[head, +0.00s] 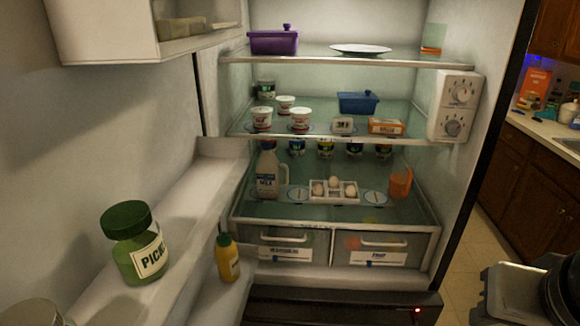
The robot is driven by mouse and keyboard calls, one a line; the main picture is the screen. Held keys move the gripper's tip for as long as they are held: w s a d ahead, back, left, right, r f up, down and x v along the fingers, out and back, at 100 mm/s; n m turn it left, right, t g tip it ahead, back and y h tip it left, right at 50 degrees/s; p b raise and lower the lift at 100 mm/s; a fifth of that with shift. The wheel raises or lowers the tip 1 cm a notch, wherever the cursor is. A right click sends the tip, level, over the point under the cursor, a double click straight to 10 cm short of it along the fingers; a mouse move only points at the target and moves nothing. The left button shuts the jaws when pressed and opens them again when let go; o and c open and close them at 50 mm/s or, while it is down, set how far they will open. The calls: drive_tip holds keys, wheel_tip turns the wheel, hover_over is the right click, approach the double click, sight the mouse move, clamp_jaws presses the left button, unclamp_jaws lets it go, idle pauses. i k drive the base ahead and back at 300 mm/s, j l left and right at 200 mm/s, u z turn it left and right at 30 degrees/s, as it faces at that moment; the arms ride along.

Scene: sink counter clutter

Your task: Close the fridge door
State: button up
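The fridge door (70,150) stands wide open on the left of the head view, and I see its white inner side. Its lower door shelf holds a green pickle jar (136,243), and a yellow bottle (227,258) stands nearby. The fridge interior (428,195) is open in front of me, with glass shelves and two drawers (378,250) that look shut. The door's outer edge and handle are not visible.
The shelves hold a purple container (273,41), a plate (361,49), a blue box (357,102), a milk jug (269,170) and an egg tray (334,191). A wooden cabinet with a counter (552,140) stands at right. Tiled floor (483,235) shows between it and the fridge.

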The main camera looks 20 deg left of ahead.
sight(98, 114)
drive_tip(key=k, duration=1)
drive_tip(key=k+j, duration=0.9)
drive_tip(key=j, duration=0.25)
drive_tip(key=k+j, duration=0.15)
drive_tip(key=j, duration=0.2)
drive_tip(key=k+j, duration=0.15)
drive_tip(key=j, duration=0.25)
drive_tip(key=k+j+u, duration=0.1)
drive_tip(key=j, duration=0.25)
drive_tip(key=k+j, duration=0.15)
drive_tip(key=j, duration=0.25)
